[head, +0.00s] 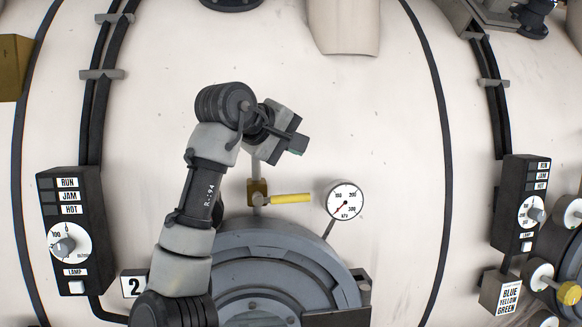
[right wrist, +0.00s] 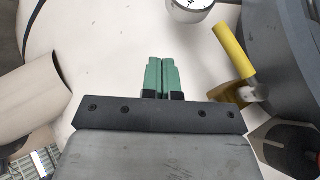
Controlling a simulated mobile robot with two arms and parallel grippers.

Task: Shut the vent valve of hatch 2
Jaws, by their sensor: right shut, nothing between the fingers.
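The vent valve (head: 257,190) is a small brass body on a short vertical pipe above the round grey hatch (head: 262,240). A plate marked 2 (head: 133,285) is beside this hatch. The valve's yellow lever (head: 291,198) points right, roughly level and across the pipe. In the right wrist view the yellow lever (right wrist: 234,47) and brass valve (right wrist: 230,95) are to the right of the fingers. My right gripper (head: 299,150) is above the lever, apart from it. Its green fingers (right wrist: 161,62) are shut and empty. My left gripper is not in view.
A round pressure gauge (head: 344,201) stands on a stem just right of the lever. Control boxes are at left (head: 76,230) and right (head: 522,204). A wide pale pipe (head: 344,27) comes down at the top. The pale vessel wall above the lever is otherwise clear.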

